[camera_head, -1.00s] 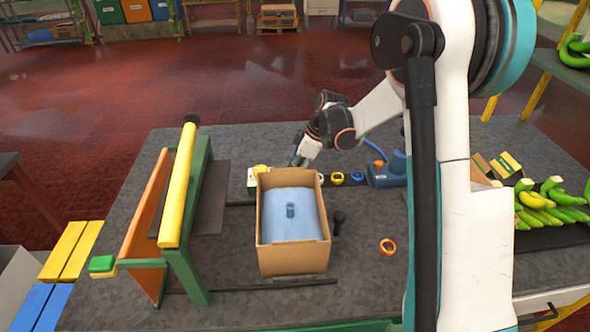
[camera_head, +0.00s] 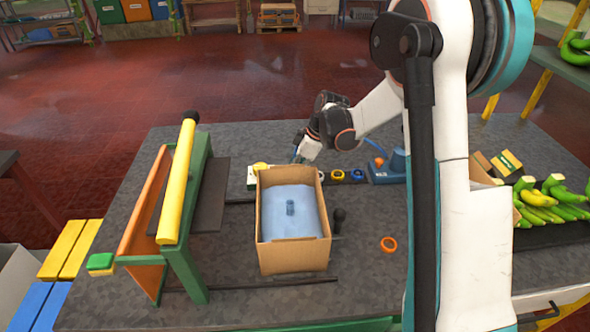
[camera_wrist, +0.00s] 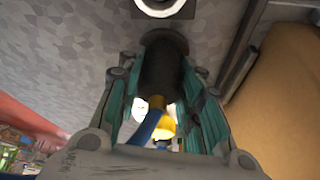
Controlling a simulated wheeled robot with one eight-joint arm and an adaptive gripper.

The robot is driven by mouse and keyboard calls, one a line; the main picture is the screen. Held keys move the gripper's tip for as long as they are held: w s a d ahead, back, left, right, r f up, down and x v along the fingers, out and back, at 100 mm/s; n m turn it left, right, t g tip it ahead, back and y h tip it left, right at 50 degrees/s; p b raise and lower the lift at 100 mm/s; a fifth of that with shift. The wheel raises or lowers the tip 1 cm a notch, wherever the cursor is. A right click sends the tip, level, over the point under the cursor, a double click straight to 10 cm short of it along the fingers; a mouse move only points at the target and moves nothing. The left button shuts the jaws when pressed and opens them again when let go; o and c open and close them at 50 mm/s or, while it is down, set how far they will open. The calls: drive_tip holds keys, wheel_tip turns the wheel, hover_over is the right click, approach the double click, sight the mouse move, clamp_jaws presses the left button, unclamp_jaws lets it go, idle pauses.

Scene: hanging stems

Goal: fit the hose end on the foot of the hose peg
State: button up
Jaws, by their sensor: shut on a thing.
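My gripper (camera_wrist: 160,75) is shut on a black cylindrical piece with a wider collar, which I take to be the hose end (camera_wrist: 162,70). A blue hose (camera_wrist: 145,124) shows beside it in the wrist view, close to a yellow part. In the head view my gripper (camera_head: 300,157) is low behind the cardboard box, and its fingertips are partly hidden.
The open cardboard box (camera_head: 293,254) stands close in front of my gripper. A yellow ring (camera_head: 338,175) and a blue ring (camera_head: 358,175) are on a dark strip, beside a blue device (camera_head: 388,168). An orange ring (camera_head: 388,244) lies on the grey table, with bare surface around it.

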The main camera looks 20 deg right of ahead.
drive_tip(key=o, duration=1.3)
drive_tip(key=o, duration=0.4)
drive_tip(key=shift+o, duration=0.2)
drive_tip(key=shift+r, duration=0.2)
drive_tip(key=shift+r+p, duration=0.35)
drive_tip(key=shift+r+p, duration=0.55)
drive_tip(key=shift+r, duration=0.45)
